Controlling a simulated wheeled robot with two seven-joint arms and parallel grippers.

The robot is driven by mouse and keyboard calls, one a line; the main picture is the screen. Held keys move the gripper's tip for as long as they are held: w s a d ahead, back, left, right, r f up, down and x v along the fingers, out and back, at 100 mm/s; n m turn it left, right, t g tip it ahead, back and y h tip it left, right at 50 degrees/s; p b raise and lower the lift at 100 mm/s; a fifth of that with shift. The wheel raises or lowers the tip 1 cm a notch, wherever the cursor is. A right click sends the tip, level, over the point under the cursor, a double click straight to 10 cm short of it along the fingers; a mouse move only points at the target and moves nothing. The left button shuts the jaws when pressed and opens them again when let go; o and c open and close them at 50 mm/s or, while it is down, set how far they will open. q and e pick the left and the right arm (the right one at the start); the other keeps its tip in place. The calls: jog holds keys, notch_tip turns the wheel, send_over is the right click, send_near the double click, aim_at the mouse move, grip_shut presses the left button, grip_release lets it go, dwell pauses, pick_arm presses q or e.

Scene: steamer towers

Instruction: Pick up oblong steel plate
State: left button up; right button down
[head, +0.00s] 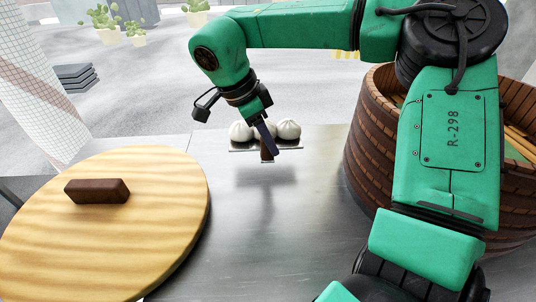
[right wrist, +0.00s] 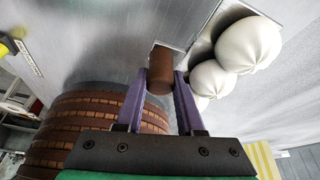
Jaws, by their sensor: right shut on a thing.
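The oblong steel plate (head: 290,148) is a thin plate carrying white buns (head: 289,130), above the middle of the metal counter. A brown handle (right wrist: 160,68) is at its near end. My right gripper (head: 267,150) is shut on this handle, with one purple finger on each side of it in the right wrist view. A shadow lies on the counter below, apart from the plate, so the plate appears raised. The buns rest on the plate beyond the fingers, and they hide much of its surface. My left gripper is not in view.
A round wooden lid (head: 120,225) with a dark brown handle (head: 97,191) lies at the left. A large brown steamer tub (head: 366,150) stands at the right, partly hidden by my right arm. The metal counter (head: 300,230) between them is clear.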

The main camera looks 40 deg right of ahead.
notch_tip(320, 180, up, 14)
jog(key=p, duration=0.2)
jog(key=shift+f, duration=0.25)
jog(key=c, duration=1.3)
grip_release()
grip_shut()
